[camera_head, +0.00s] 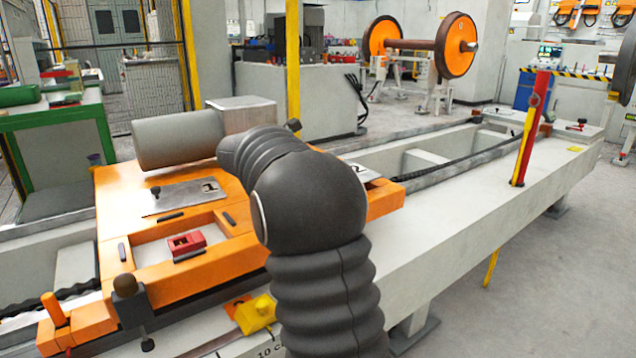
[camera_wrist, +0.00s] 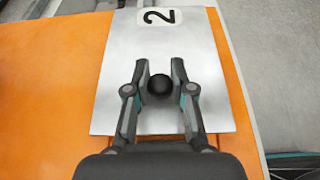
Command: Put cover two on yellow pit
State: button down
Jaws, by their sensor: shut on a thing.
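Cover two (camera_wrist: 160,45) is a flat grey metal plate with a "2" label and a round black knob (camera_wrist: 160,86). My gripper (camera_wrist: 160,78) is shut on that knob in the wrist view. The plate lies on or close over the orange fixture; any small gap cannot be told. In the head view only part of cover two (camera_head: 362,172) shows, beyond my arm, which hides my gripper. A recess with a pale floor (camera_head: 150,250) and a red block (camera_head: 187,243) is open in the orange fixture (camera_head: 130,190). No pit is clearly yellow.
A plate marked 1 (camera_head: 190,195) with a dark knob lies on the fixture. A yellow block (camera_head: 255,313) is at the front, and a red and yellow post (camera_head: 530,128) stands at the right of the long bed (camera_head: 470,210).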

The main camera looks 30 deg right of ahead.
jog(key=shift+f, duration=1.2)
jog(key=shift+f, duration=0.1)
jog(key=c, duration=1)
grip_release()
jog(key=shift+f, duration=0.1)
jog(key=shift+a+r, duration=0.15)
jog(key=shift+r, duration=0.15)
jog(key=p+v, duration=0.1)
jog(key=v, duration=1)
jog(key=shift+a+p, duration=0.35)
